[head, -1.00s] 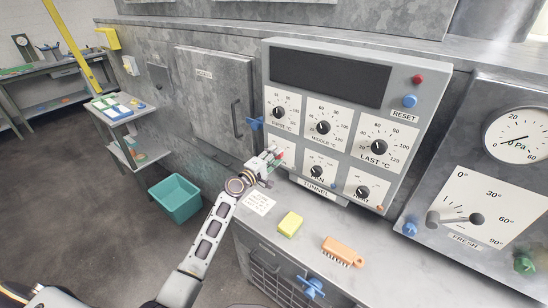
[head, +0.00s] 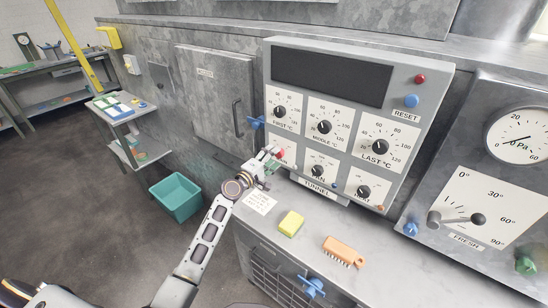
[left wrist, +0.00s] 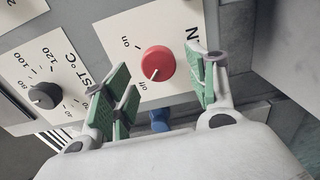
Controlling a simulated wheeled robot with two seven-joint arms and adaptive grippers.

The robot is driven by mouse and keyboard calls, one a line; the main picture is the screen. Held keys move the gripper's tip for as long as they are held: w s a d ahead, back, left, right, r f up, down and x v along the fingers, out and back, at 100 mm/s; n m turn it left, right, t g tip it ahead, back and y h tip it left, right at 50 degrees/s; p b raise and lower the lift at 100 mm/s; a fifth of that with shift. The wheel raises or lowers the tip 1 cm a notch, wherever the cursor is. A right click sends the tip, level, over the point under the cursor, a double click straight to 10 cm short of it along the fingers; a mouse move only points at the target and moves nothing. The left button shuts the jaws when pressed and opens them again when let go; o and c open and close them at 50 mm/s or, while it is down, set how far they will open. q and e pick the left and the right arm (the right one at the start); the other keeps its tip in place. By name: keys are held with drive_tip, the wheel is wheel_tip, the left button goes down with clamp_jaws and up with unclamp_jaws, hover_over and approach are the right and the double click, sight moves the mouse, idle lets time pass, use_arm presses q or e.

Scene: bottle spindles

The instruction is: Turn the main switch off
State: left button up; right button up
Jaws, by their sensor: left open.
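The main switch is a red round knob (left wrist: 158,63) on a white plate with "on" lettering, in the left wrist view. In the head view the red knob (head: 281,154) is partly hidden by my left gripper (head: 270,161), at the control panel's lower left. In the left wrist view my left gripper (left wrist: 160,80) is open, its green-padded fingers on either side of the knob. I cannot tell whether they touch it. My right gripper is not in view.
The grey control panel (head: 330,182) has several black dials and a red and a blue button. The ledge below holds a yellow-green sponge (head: 291,223), an orange brush (head: 343,251) and a paper note (head: 260,201). A teal bin (head: 176,198) stands on the floor.

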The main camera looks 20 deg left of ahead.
use_arm(q)
drive_tip(key=v, duration=1)
idle(0.3)
drive_tip(key=shift+s, duration=0.15)
idle(0.5)
